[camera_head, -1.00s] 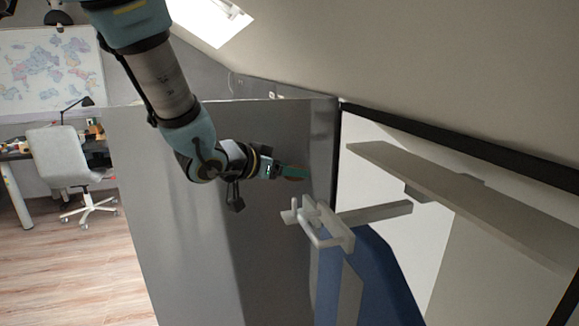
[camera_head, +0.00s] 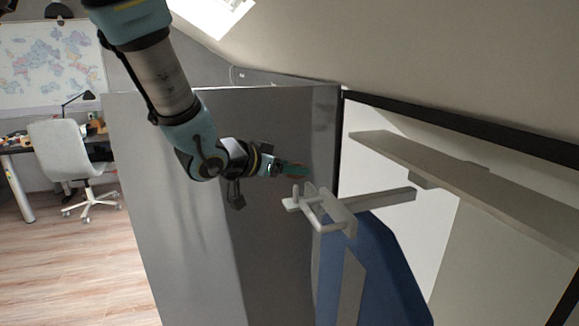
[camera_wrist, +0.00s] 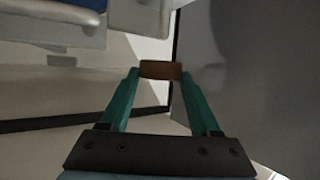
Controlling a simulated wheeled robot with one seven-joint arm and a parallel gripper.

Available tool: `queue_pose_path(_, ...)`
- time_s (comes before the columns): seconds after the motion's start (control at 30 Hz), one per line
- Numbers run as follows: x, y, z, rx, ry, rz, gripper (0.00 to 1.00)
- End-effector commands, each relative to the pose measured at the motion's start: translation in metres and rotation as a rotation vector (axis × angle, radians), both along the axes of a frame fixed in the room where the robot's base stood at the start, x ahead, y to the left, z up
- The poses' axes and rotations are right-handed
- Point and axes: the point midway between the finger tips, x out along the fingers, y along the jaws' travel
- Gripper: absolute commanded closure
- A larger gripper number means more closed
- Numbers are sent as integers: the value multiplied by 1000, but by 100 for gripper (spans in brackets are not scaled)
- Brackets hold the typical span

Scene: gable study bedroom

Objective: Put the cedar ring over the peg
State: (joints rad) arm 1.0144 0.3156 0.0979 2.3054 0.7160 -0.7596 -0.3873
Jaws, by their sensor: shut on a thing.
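My gripper (camera_head: 293,168) has green fingers and is shut on the brown cedar ring (camera_wrist: 161,70), which shows edge-on between the fingertips in the wrist view. In the head view the ring is mostly hidden by the fingers. The white peg (camera_head: 295,193) stands upright at the outer end of a pale bracket (camera_head: 338,208). My gripper is above the peg in the picture, with a gap between them. The ring is not around the peg. In the wrist view a pale part (camera_wrist: 150,17), perhaps of the bracket, lies beyond the ring.
A grey panel (camera_head: 215,220) stands behind my arm. A blue thing (camera_head: 385,270) hangs or stands below the bracket. A pale shelf (camera_head: 450,180) and a dark rail (camera_head: 470,140) run along the right under the sloped ceiling. A chair (camera_head: 62,155) and desk are far left.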

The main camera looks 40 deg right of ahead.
Motion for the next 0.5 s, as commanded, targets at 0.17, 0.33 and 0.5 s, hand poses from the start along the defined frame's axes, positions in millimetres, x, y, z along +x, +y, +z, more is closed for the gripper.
queue_pose_path(0.17,0,0,-11,0,0,0,90)
queue_pose_path(0.33,0,0,-19,0,0,0,90)
queue_pose_path(0.5,0,0,-27,0,0,1,90)
